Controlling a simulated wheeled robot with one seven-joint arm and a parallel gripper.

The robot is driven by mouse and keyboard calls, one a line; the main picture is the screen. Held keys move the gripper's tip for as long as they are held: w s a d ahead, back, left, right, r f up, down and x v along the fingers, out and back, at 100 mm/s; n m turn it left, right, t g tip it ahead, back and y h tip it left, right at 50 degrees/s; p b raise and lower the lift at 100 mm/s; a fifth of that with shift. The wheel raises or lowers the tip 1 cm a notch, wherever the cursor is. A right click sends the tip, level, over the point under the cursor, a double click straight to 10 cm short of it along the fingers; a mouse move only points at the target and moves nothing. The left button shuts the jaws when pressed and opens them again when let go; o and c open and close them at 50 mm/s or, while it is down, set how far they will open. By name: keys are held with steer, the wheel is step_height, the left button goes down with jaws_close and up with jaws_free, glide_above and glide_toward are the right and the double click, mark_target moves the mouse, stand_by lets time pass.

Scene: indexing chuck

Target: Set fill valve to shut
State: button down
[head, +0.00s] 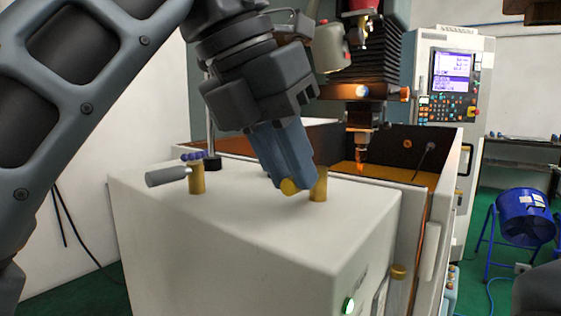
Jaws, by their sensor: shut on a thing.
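The white cabinet (250,225) carries two valves on its top. The left valve is a brass post (197,178) with a grey lever (167,176) pointing left and small blue parts on top. My gripper (283,180) reaches down from above and is shut on the right valve's handle. Its blue-grey fingers hide most of that handle, so its angle is hard to tell. I see no label telling which valve is the fill valve.
A machine with an open tank (410,180) and a lit spindle head (362,90) stands behind the cabinet. A control panel (452,80) is at the back right. A blue drum (525,217) stands at right.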

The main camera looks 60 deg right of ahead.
steer(key=c, duration=1)
jaws_free()
steer(key=shift+c, duration=0.2)
step_height(320, 180, up, 4)
steer(key=shift+d+r, duration=0.1)
steer(key=shift+r, duration=0.15)
steer(key=s+d+r+b, duration=0.1)
steer(key=s+d+r, duration=0.5)
steer(key=s+d, duration=0.1)
steer(key=shift+s+d+r, duration=0.25)
steer(key=shift+d+r, duration=0.05)
steer(key=shift+d, duration=0.6)
